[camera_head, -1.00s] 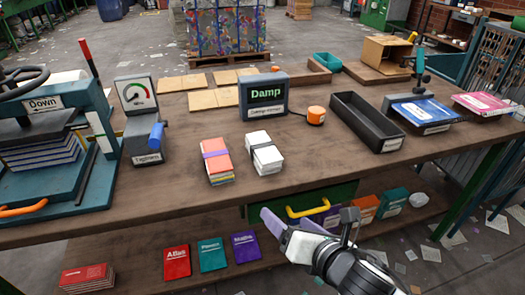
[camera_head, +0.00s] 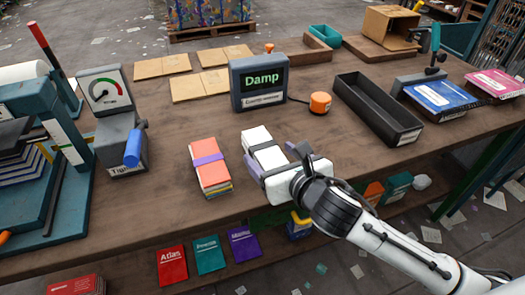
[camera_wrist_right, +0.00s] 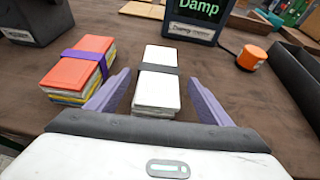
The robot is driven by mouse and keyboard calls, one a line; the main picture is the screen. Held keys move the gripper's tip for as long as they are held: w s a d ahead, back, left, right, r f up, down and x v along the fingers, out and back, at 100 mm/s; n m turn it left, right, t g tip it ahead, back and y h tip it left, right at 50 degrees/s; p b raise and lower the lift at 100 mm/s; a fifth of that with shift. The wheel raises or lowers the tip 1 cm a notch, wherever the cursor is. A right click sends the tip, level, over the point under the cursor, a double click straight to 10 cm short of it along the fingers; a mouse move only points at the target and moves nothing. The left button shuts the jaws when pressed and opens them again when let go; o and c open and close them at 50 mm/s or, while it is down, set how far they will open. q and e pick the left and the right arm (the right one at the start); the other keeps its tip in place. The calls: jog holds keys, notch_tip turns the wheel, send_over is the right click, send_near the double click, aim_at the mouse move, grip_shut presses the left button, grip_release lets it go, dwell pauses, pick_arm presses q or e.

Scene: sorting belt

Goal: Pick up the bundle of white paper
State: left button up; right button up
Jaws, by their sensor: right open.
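The bundle of white paper (camera_head: 260,148) lies on the wooden table with a dark band around it. It also shows in the wrist view (camera_wrist_right: 157,90), lying lengthwise ahead of the jaws. My right gripper (camera_head: 274,160) is open at the near end of the bundle. In the wrist view its two purple fingers (camera_wrist_right: 155,95) stand on either side of the bundle's near part, with gaps on both sides. In the head view the gripper hides the bundle's near end. My left gripper is not in view.
A bundle of coloured paper with a purple band (camera_head: 210,167) lies just left of the white one. A "Damp" display (camera_head: 259,80) stands behind. An orange button (camera_head: 320,103) and a black tray (camera_head: 378,110) are to the right.

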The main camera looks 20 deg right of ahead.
aim_at(262, 148)
jog(key=b+x, duration=0.1)
jog(key=x, duration=0.4)
jog(key=shift+w+a+f, duration=0.15)
jog(key=shift+w, duration=0.15)
jog(key=c, duration=1.3)
